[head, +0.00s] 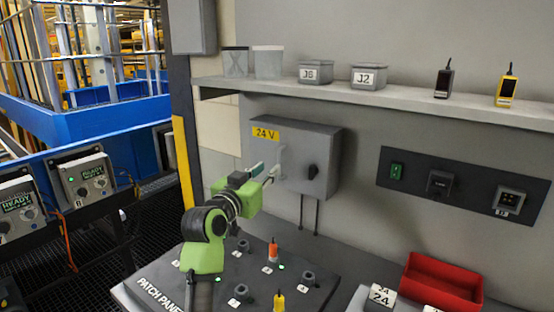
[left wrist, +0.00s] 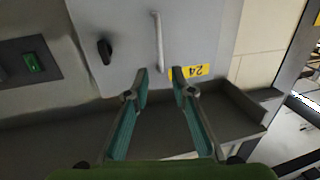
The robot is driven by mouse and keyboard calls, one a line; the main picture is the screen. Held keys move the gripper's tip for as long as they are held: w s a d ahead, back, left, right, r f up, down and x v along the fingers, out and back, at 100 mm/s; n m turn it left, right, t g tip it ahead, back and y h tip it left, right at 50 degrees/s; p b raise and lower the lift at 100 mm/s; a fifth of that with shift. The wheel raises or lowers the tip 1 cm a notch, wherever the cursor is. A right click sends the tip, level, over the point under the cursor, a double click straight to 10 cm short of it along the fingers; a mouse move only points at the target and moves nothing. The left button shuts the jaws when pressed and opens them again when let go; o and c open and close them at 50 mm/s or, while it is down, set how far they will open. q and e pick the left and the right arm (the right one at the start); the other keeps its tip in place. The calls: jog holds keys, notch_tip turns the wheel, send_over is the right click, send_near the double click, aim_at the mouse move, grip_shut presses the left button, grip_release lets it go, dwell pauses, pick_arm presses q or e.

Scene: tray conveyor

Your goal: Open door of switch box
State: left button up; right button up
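The grey switch box (head: 325,152) hangs on the wall with its door shut. Its door carries a yellow "24 V" label (head: 266,134), a pale vertical bar handle (head: 282,160) and a black knob (head: 312,172). My left gripper (head: 265,172) is open in front of the door, by the handle. In the left wrist view, the gripper (left wrist: 160,75) has its two fingers apart, with the handle (left wrist: 159,42) lined up with the gap. The knob (left wrist: 104,50) is to the left there. I cannot tell whether the fingertips reach the handle. My right gripper is not in view.
A shelf (head: 400,103) above the box holds bins and small devices. A dark socket panel (head: 465,188) is on the wall to the right. Below are a patch panel (head: 215,290) with plugs and a red bin (head: 440,283). Two conduits run down beneath the box.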

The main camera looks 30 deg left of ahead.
aim_at(279, 159)
pick_arm(q)
jog(key=w, duration=0.2)
jog(key=w+p, duration=0.1)
jog(key=w, duration=0.4)
jog(key=shift+w+a, duration=0.25)
jog(key=shift+w, duration=0.1)
grip_shut()
